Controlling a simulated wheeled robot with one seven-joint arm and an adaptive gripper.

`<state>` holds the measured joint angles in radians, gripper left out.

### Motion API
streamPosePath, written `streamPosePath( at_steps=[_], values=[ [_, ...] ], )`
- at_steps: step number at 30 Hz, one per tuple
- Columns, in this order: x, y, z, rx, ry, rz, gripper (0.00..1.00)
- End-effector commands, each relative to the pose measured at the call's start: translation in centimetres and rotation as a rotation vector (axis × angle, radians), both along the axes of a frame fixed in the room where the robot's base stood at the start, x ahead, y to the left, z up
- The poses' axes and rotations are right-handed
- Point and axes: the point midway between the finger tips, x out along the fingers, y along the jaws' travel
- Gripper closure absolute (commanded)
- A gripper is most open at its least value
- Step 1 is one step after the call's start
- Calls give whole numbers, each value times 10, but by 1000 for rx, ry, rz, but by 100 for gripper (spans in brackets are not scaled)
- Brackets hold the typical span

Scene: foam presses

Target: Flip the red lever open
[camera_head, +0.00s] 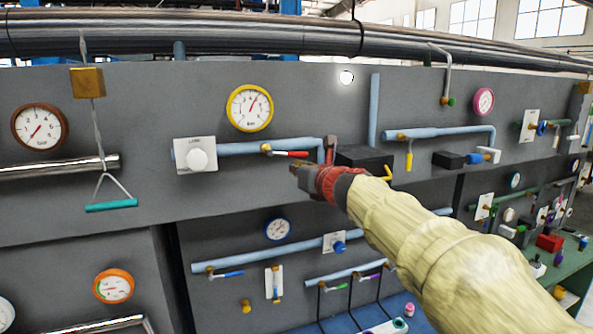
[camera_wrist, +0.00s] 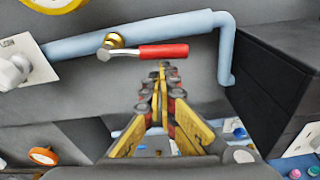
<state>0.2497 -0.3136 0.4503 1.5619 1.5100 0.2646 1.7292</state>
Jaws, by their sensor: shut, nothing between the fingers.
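The red lever (camera_head: 290,153) sits on a light blue pipe below the yellow gauge and points right, nearly along the pipe. In the wrist view the red lever (camera_wrist: 163,51) lies roughly level, joined by a metal arm to a brass pivot at its left end. My gripper (camera_head: 304,176) is just below and right of the lever in the head view. In the wrist view my gripper (camera_wrist: 163,68) is shut and empty, its fingertips just below the red handle. I cannot tell whether they touch it.
A white knob (camera_head: 198,160) on a plate is left of the lever. The light blue pipe (camera_wrist: 130,33) runs above the lever and bends down at right. A black box (camera_wrist: 270,85) juts out to the right. A yellow gauge (camera_head: 250,108) is above.

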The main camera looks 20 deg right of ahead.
Motion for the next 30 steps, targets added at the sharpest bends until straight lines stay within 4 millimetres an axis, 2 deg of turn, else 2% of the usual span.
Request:
streamPosePath(
  at_steps=[5, 9, 12, 20, 25, 30],
  values=[
    [0, -1, 4, -17, 0, 0, 100],
    [-2, -5, 19, -114, -2, -1, 100],
    [-2, -6, 21, -168, -3, -1, 100],
    [-2, -5, 23, -167, -7, -1, 100],
    [-1, -6, 16, -166, -7, -1, 100],
    [6, -8, -8, -166, -1, 0, 100]
  ],
)
